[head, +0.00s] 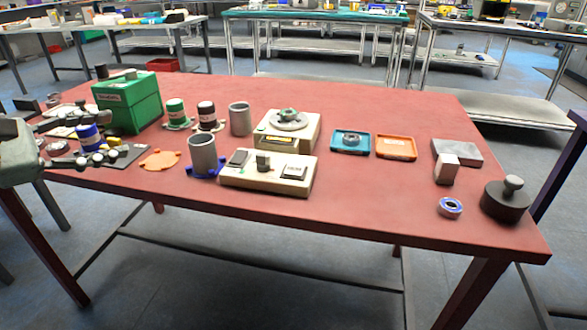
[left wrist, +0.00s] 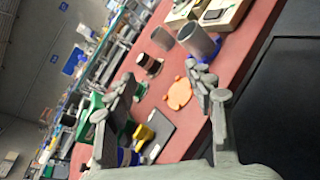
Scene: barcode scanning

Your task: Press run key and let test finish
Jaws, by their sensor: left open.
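A beige tester (head: 268,185) stands near the front middle of the red table. Its top carries a dark screen (head: 239,157), a small green key (head: 242,171), a dark raised block (head: 263,161) and a labelled pad (head: 294,169). Part of it also shows at the top of the left wrist view (left wrist: 232,16). My left gripper (head: 105,138) is open and empty over the table's left end, well left of the tester. In the left wrist view its fingers (left wrist: 165,90) are spread apart. My right gripper is not seen.
A grey cup (head: 203,155) in a blue holder stands just left of the tester. An orange flat piece (head: 160,159) lies nearer my left gripper. A second beige device (head: 287,130) with a round plate stands behind. A green box (head: 128,102) stands at back left.

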